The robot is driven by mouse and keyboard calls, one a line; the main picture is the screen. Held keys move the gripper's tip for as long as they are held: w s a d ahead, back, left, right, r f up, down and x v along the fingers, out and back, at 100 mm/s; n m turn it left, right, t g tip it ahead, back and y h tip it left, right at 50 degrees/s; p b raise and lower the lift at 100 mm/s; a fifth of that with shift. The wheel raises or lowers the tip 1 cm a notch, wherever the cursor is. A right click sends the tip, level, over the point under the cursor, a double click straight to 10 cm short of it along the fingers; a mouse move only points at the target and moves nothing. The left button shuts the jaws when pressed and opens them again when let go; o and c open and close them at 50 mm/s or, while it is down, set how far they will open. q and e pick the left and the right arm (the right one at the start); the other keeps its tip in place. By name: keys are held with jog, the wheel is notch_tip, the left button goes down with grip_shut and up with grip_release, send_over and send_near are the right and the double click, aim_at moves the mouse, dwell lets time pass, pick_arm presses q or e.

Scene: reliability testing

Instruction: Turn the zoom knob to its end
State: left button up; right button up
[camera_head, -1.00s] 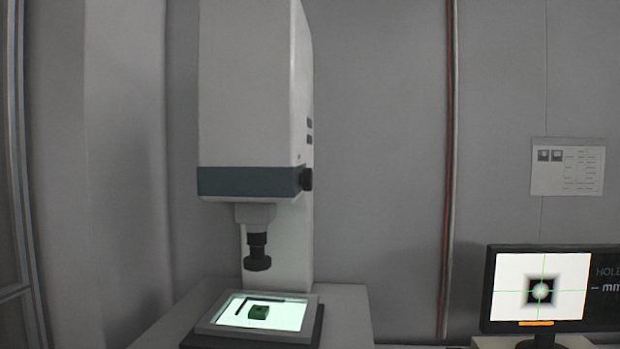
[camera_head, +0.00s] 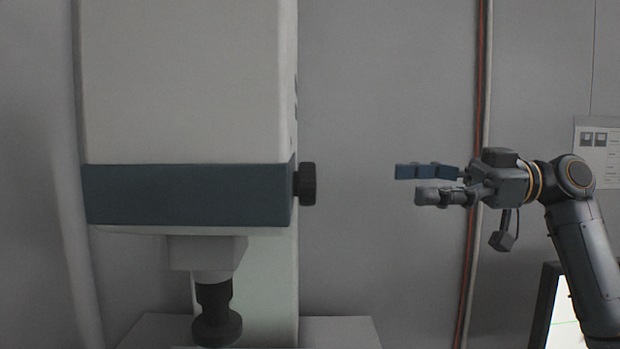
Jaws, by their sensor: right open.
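The zoom knob (camera_head: 307,184) is a small black ridged knob on the right side of the microscope's blue-grey band (camera_head: 190,195). My right gripper (camera_head: 407,184) comes in from the right at about the knob's height. Its fingers point left toward the knob, with a clear gap between them and it. The gripper is open and nothing shows between its fingers. My left gripper is not in view.
The tall white microscope housing (camera_head: 185,80) fills the left side, with a black lens (camera_head: 217,315) hanging below it. A monitor (camera_head: 567,325) is partly hidden behind my right arm. A paper notice (camera_head: 597,150) and a vertical pipe (camera_head: 479,100) are on the wall.

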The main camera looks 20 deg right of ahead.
aim_at(305, 184)
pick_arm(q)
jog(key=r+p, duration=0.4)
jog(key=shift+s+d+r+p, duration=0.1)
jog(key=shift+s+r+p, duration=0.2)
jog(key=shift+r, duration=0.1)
pick_arm(e)
jog(key=x, duration=1.3)
jog(key=shift+s+a, duration=0.2)
jog(key=shift+a, duration=0.05)
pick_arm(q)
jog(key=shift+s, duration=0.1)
pick_arm(e)
jog(key=shift+c, duration=0.4)
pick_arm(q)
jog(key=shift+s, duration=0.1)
pick_arm(e)
jog(key=c, duration=1.1)
